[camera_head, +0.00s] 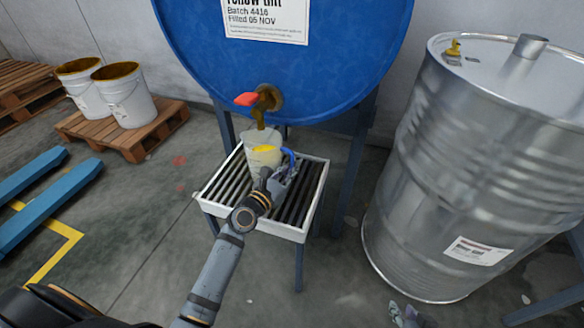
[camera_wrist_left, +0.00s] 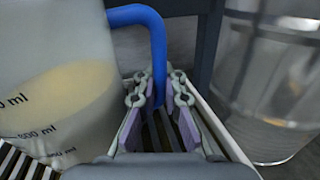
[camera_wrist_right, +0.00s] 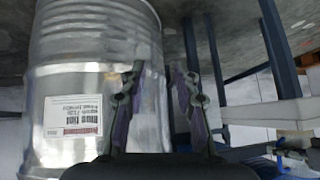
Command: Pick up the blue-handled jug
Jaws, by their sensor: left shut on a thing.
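The blue-handled jug (camera_head: 258,152) is translucent, holds yellow liquid and stands on the slatted rack under the drum's tap. Its marked wall (camera_wrist_left: 50,75) fills the left of the left wrist view. My left gripper (camera_head: 284,175) is shut on the jug's blue handle (camera_wrist_left: 155,45), whose lower part lies between the fingers (camera_wrist_left: 158,98). My right gripper (camera_head: 405,318) is at the bottom edge of the head view, away from the jug. Its fingers (camera_wrist_right: 156,85) stand apart and empty in the right wrist view.
A blue drum (camera_head: 285,60) with a red-levered tap (camera_head: 262,99) is above the jug; yellow-brown paint hangs or runs from the spout. The white-rimmed rack (camera_head: 318,200) has dark slats. A steel drum (camera_head: 490,170) is right. White buckets (camera_head: 125,100) on a pallet (camera_head: 140,140) are left.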

